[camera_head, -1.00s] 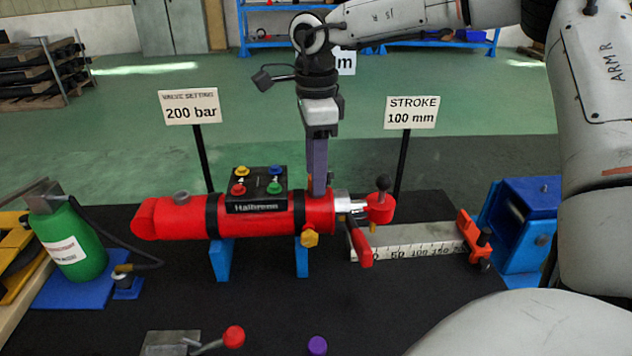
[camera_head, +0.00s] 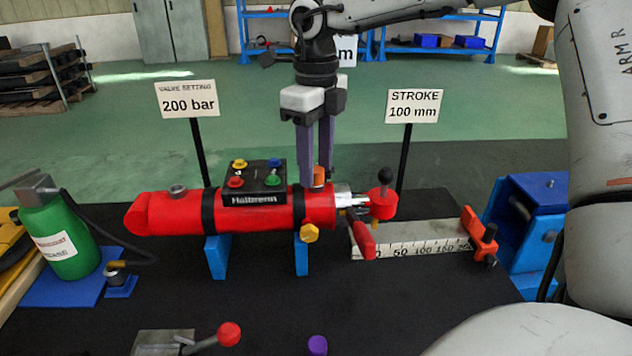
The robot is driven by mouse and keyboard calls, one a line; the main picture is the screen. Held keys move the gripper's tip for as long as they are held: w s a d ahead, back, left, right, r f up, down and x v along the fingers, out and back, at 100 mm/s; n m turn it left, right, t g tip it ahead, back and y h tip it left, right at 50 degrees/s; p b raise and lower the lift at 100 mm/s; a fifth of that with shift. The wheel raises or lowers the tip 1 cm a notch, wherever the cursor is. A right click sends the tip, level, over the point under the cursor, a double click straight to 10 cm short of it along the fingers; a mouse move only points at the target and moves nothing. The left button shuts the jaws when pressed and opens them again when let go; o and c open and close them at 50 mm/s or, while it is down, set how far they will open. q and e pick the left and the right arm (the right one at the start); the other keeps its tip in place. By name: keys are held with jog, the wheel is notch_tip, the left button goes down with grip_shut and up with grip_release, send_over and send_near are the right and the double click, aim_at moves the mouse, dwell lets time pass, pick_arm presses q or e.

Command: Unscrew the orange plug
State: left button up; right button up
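The orange plug (camera_head: 319,176) shows as a small piece on top of the red cylinder (camera_head: 170,215), near its right end. My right gripper (camera_head: 315,178) points straight down over it, with its two purple-grey fingers at the plug's height. A narrow gap shows between the fingers. One finger is left of the plug, and the other is behind or to the right of it. I cannot tell whether they touch or clamp the plug. My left gripper is not in view.
Signs reading 200 bar (camera_head: 187,99) and STROKE 100 mm (camera_head: 414,105) stand behind the cylinder. A valve block (camera_head: 255,182) sits on it. A green bottle (camera_head: 60,235) is left, a blue bracket (camera_head: 525,225) right. A purple cap (camera_head: 317,345) and red-knobbed lever (camera_head: 229,334) are in front.

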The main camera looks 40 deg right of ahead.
jog(key=shift+m, duration=1)
jog(key=m+b, duration=0.1)
jog(key=m, duration=0.2)
jog(key=shift+f+b, duration=0.1)
jog(key=shift+b, duration=0.2)
jog(key=m+b, duration=0.1)
jog(key=m, duration=0.2)
jog(key=shift+m, duration=2.2)
jog(key=m, duration=1)
